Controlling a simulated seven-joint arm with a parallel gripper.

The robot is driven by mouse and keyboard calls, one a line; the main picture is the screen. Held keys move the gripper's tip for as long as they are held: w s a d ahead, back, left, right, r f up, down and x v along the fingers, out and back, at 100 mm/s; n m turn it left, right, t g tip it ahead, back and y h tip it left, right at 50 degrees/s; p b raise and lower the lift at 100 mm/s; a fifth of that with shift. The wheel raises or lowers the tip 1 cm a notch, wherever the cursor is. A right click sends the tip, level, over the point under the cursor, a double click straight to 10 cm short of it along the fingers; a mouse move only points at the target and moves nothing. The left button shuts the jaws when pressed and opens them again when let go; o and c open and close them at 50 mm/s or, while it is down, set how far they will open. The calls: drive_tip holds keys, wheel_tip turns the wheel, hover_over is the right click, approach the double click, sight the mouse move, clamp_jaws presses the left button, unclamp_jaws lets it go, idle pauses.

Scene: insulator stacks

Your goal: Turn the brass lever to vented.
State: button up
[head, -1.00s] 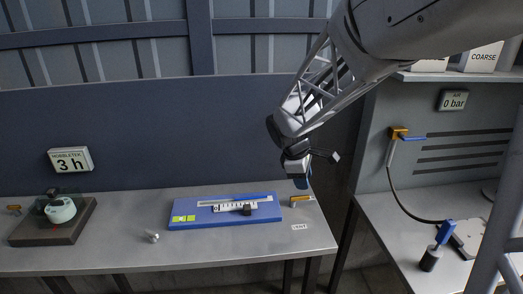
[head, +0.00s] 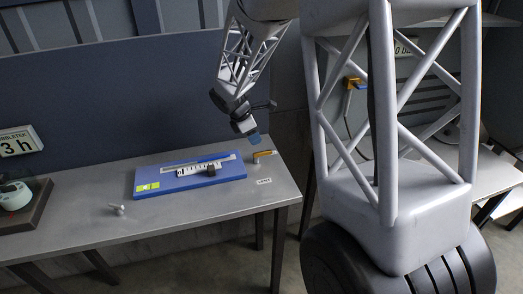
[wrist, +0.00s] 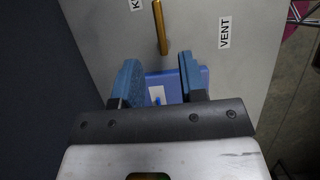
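The brass lever (head: 264,154) sits on a small post at the right end of the left bench. In the wrist view the lever (wrist: 160,27) is a thin brass bar just ahead of the gap between my fingers. A VENT label (wrist: 224,32) lies to its right, and a second label (wrist: 136,4), mostly cut off, to its left. The lever lies between the two labels, pointing at neither. The VENT label also shows in the head view (head: 264,182), in front of the lever. My gripper (wrist: 157,60) has its blue fingers apart with nothing held. In the head view my gripper (head: 253,138) is just above the lever.
A blue board (head: 148,181) with a ruler and a dark block lies left of the lever. A dark plate with a pale rounded object (head: 14,196) is at the far left. Bare bench top (head: 200,219) lies in front of the board.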

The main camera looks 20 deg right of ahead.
sight(263, 152)
drive_tip(key=shift+f, duration=0.1)
drive_tip(key=shift+x, duration=3.75)
clamp_jaws()
